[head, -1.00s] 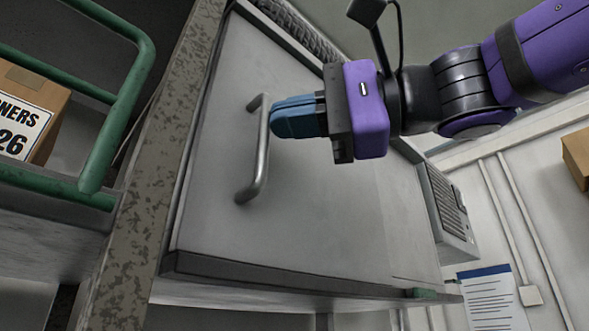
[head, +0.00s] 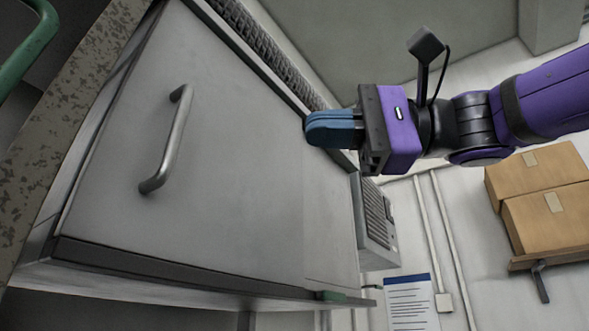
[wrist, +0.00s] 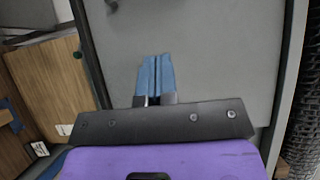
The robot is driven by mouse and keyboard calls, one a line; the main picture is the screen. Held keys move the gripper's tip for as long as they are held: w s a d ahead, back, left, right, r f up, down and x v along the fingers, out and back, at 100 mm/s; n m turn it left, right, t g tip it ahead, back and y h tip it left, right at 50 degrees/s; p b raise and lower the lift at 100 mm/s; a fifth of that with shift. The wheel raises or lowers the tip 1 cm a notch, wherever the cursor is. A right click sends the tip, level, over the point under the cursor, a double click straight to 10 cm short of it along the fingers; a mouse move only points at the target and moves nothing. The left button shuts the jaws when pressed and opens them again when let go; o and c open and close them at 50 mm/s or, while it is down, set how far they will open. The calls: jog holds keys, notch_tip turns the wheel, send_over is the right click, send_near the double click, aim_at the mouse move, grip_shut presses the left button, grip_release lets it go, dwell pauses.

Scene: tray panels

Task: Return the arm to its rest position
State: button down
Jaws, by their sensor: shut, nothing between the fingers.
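My gripper (head: 312,130) has blue fingers that are shut together with nothing between them. In the head view it stands right of centre, in front of the right part of a grey panel (head: 235,190), apart from the panel's metal handle (head: 168,140). In the wrist view my gripper (wrist: 156,58) points over the same grey panel (wrist: 225,50). My purple arm comes in from the right side of the head view.
Cardboard boxes (head: 545,210) sit at the right. A grey vented unit (head: 376,225) and a paper notice (head: 412,302) are below my arm. A green rail (head: 30,50) stands at the far left. A wooden cabinet front (wrist: 50,90) shows in the wrist view.

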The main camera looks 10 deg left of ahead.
jog(key=w+d+f+m+t+h, duration=0.1)
jog(key=w+d+f+t+h, duration=0.1)
jog(key=d+f, duration=0.35)
jog(key=w+d+f+m+t+h, duration=0.1)
jog(key=w+d+f+t+h, duration=0.2)
jog(key=f, duration=0.6)
jog(key=w+d+f+m+t+h, duration=0.1)
jog(key=w+d+f+t+h, duration=0.1)
jog(key=d+f, duration=0.35)
jog(key=s+d+f+h, duration=0.2)
jog(key=d+f+h, duration=0.3)
jog(key=d+f, duration=0.4)
jog(key=s+d+f+t+h, duration=0.1)
jog(key=d+f+h, duration=0.4)
jog(key=d+f, duration=0.5)
notch_tip(320, 180, down, 5)
jog(key=shift+s+f+n+t+h, duration=0.2)
jog(key=shift+s+n+t+h, duration=0.15)
jog(key=shift+s, duration=0.35)
jog(key=shift+d, duration=0.1)
